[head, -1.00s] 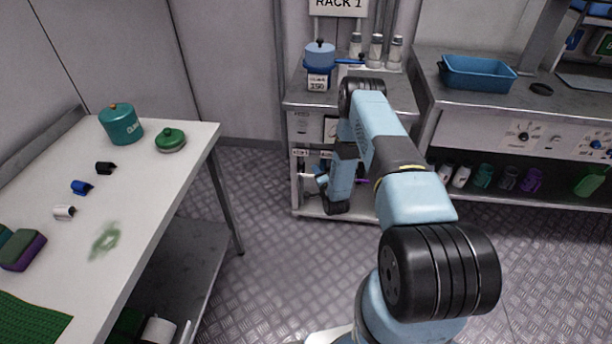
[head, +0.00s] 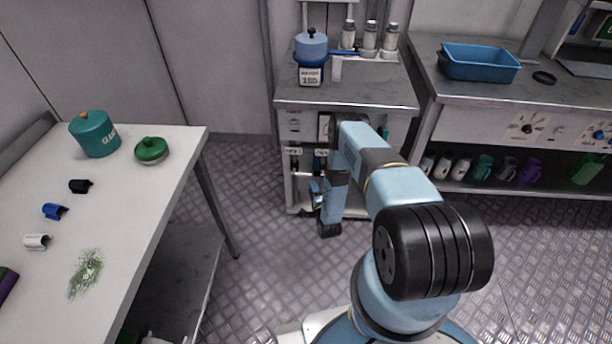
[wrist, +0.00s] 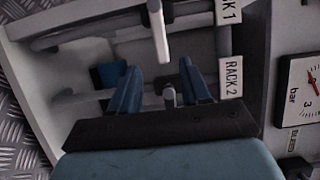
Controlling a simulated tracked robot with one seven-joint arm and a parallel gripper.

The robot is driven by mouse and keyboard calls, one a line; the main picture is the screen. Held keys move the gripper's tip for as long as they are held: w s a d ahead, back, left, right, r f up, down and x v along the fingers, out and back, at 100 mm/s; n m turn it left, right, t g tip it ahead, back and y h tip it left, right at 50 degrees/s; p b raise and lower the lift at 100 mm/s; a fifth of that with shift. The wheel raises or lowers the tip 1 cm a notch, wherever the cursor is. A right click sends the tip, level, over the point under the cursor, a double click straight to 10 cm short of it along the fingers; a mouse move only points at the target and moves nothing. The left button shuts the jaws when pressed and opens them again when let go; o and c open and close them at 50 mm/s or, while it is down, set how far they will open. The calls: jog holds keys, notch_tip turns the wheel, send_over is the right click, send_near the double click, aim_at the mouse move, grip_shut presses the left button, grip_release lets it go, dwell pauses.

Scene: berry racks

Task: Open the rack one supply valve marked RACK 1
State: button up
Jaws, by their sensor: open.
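My gripper (wrist: 160,88) is open, its two blue fingers reaching into a pale bay with pipes. It also shows in the head view (head: 317,190), at the front of the small cabinet, partly hidden by my arm. In the wrist view, a RACK 1 label (wrist: 229,10) is at the top edge and a RACK 2 label (wrist: 231,77) lies below it. A pale lever (wrist: 158,35) hangs from the top, beyond the fingertips and near the RACK 1 pipe. A grey stub (wrist: 169,96) shows between the fingers, level with RACK 2. I cannot tell whether the fingers touch it.
A pressure gauge (wrist: 303,85) is right of the labels. The metal cabinet (head: 300,97) carries a blue pot (head: 311,46) and several shakers. A white table (head: 150,200) stands left, and a counter with a blue tray (head: 480,65) stands right.

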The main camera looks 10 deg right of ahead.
aim_at(307, 176)
jog(key=w, duration=0.6)
jog(key=w+a, duration=0.1)
jog(key=w, duration=0.2)
jog(key=shift+w, duration=0.25)
grip_shut()
jog(key=shift+d, duration=0.1)
